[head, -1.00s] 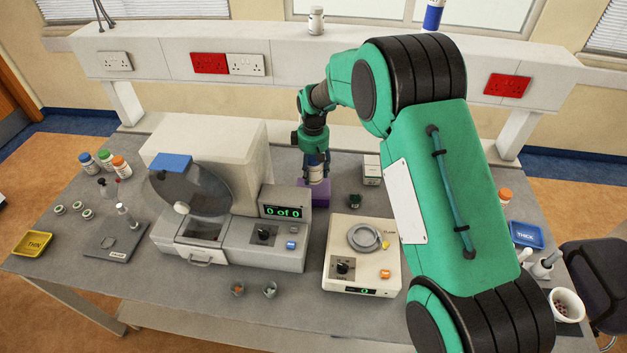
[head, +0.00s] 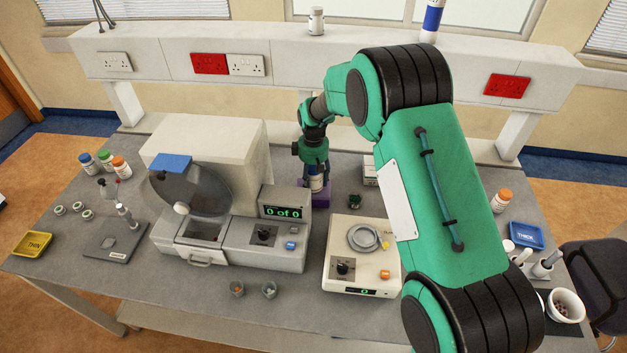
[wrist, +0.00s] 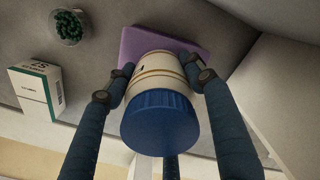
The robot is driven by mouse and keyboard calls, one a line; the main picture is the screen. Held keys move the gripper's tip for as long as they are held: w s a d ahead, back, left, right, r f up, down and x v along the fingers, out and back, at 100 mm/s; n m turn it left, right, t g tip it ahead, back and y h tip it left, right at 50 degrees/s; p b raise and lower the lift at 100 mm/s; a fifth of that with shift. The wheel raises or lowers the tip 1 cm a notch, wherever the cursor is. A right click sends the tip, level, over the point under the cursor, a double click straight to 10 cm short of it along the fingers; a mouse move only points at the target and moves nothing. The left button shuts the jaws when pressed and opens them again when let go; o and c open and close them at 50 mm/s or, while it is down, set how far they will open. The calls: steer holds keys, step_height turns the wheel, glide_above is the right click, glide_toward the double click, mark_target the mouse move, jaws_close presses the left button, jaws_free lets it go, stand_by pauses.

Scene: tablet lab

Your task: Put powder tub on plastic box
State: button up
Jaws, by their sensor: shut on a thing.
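The powder tub (wrist: 155,78) is cream with a blue lid, and my gripper (wrist: 160,80) is shut around it in the wrist view. In the head view the tub (head: 316,182) hangs upright below my gripper (head: 315,170). The purple plastic box (wrist: 186,43) is right behind the tub's base in the wrist view. In the head view the box (head: 321,198) is directly under the tub, partly hidden by it. I cannot tell whether the tub's base touches the box.
A white carton (wrist: 37,90) and a small cup of green pieces (wrist: 69,26) stand beside the box. A grey machine (head: 232,235) is to the left and a hotplate-like device (head: 350,275) in front. Bare bench lies between the box and the cup.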

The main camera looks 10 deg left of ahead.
steer(key=shift+f, duration=0.1)
steer(key=o, duration=1.4)
steer(key=shift+o, duration=0.2)
step_height(320, 180, up, 12)
steer(key=shift+r, duration=0.15)
stand_by(0.4)
